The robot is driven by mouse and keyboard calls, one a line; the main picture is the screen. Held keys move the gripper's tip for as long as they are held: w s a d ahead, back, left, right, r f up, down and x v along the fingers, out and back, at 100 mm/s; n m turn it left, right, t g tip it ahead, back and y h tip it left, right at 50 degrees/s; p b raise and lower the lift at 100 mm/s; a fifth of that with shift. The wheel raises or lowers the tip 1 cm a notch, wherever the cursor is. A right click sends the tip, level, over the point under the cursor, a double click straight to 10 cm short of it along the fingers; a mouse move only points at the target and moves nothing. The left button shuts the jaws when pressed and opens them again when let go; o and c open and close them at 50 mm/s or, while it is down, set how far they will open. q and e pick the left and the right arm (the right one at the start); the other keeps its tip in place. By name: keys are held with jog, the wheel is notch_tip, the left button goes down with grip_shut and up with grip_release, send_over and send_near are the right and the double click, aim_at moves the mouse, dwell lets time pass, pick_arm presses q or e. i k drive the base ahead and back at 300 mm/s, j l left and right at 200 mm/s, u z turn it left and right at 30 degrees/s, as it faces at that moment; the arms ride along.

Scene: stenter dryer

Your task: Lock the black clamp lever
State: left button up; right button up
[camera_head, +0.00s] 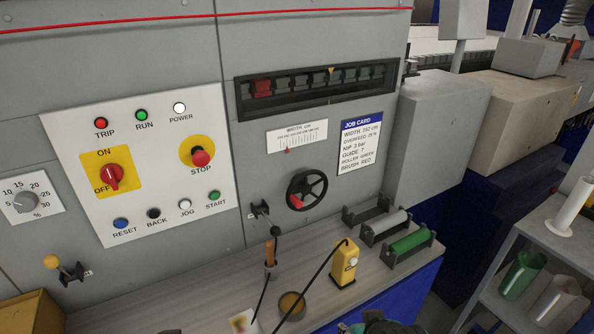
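The black clamp lever (262,212) sits on the grey machine panel, left of and slightly below the black handwheel (307,189) with its red grip. It is small; its arm slants down to the right towards a dark knob, and I cannot tell from this view whether it is locked. A dark piece with green marks (383,326), probably part of my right gripper, shows at the bottom edge, well below and apart from the lever. Its fingertips are not shown. My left gripper is not clearly seen.
A wooden-handled tool (270,256), a round brown-filled dish (291,305) and a yellow device (344,264) with black cable stand on the ledge below. Green and grey rollers (408,243) lie in holders at right. A yellow-knobbed lever (62,267) projects at lower left.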

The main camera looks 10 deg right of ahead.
aim_at(276, 231)
jog(key=k+l+u, duration=0.2)
jog(key=k+l, duration=0.3)
jog(key=k+l+u, duration=0.15)
jog(key=k+l, duration=0.35)
jog(key=k+l+u, duration=0.2)
jog(key=k+l, duration=0.3)
jog(key=k+l+u, duration=0.2)
jog(key=k, duration=0.45)
jog(key=i+l, duration=0.1)
jog(key=i, duration=0.95)
jog(key=i+l, duration=0.1)
jog(key=i, duration=0.9)
